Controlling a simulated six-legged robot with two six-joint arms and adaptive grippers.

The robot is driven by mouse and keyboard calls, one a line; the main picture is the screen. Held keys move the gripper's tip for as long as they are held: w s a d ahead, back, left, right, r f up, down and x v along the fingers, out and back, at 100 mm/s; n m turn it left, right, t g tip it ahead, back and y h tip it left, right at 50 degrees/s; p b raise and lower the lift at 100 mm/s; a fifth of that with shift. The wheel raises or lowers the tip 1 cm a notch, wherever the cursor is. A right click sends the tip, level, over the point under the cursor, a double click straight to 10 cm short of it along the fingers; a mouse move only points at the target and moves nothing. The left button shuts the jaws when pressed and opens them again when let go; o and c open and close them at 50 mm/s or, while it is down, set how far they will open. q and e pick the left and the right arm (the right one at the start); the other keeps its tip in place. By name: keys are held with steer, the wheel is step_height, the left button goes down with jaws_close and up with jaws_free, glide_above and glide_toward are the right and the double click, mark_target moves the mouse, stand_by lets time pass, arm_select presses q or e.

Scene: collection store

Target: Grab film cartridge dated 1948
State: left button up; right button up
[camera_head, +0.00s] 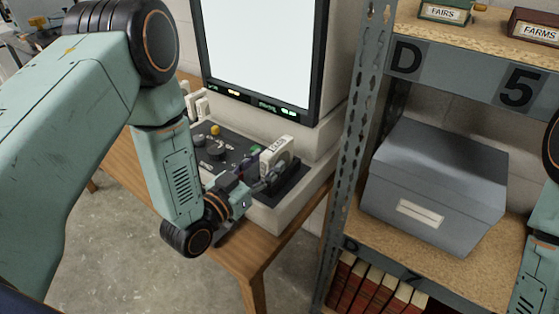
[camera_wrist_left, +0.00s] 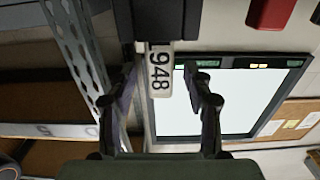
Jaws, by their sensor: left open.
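A white film cartridge (camera_head: 277,154) stands upright at the right end of the dark control panel below the screen. In the left wrist view the cartridge (camera_wrist_left: 159,70) shows its label, with "948" readable; any digit before that is hidden at the label's end. My left gripper (camera_head: 250,181) is just in front of the cartridge in the head view. In the left wrist view its fingers (camera_wrist_left: 160,88) are open, one on each side of the cartridge, with gaps showing. My right gripper is out of view; only part of my right arm shows at the right edge.
The lit screen (camera_head: 262,45) rises behind the control panel (camera_head: 215,146). The reader stands on a wooden table (camera_head: 240,262). White cartridges (camera_head: 197,106) stand at the panel's far left. Close on the right, a metal shelf post (camera_head: 352,130) and a grey box (camera_head: 434,185) limit room.

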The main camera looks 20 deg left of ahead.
mark_target(278, 154)
arm_select(q)
steer(key=x, duration=0.5)
steer(key=shift+a+f, duration=0.2)
steer(key=shift+d, duration=0.1)
steer(key=shift+s+d+r, duration=0.15)
steer(key=shift+r, duration=0.05)
steer(key=shift+w+f, duration=0.15)
steer(key=shift+w, duration=0.1)
steer(key=c, duration=0.4)
steer(key=shift+s, duration=0.15)
steer(key=c, duration=0.6)
jaws_close()
